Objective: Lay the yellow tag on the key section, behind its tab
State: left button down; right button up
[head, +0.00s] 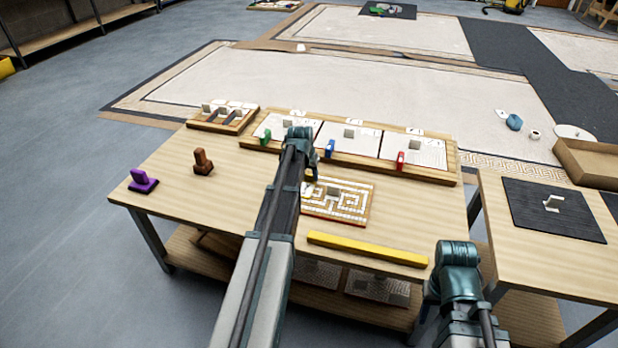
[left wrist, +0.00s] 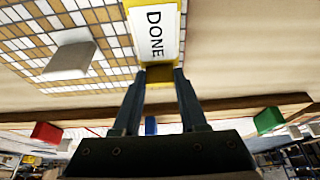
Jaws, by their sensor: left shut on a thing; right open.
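My left gripper (head: 311,174) is shut on the yellow tag (left wrist: 153,74), a yellow-edged plate with a white face reading "DONE". In the left wrist view the tag overlaps the key section (left wrist: 28,27), a tan and white key-pattern panel; I cannot tell whether they touch. The key section also shows in the head view (head: 350,213), by my left arm. Its tab (left wrist: 70,61) is a pale block, left of the tag in the left wrist view. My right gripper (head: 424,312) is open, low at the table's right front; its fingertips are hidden.
A yellow bar (head: 367,249) lies in front of the key section. A long wooden tray (head: 440,176) with panels and green, blue and red stamps is behind. Purple (head: 143,181) and brown (head: 202,162) stamps stand left. A dark mat (head: 530,222) lies on the right table.

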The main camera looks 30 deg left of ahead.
aim_at(305, 191)
pick_arm(q)
jog(key=shift+f, duration=0.2)
jog(key=shift+c, duration=2.2)
grip_release()
jog(key=shift+r, duration=0.1)
jog(key=p+v, duration=1.1)
jog(key=v, duration=0.1)
jog(key=shift+s, duration=0.1)
jog(key=shift+r, duration=0.1)
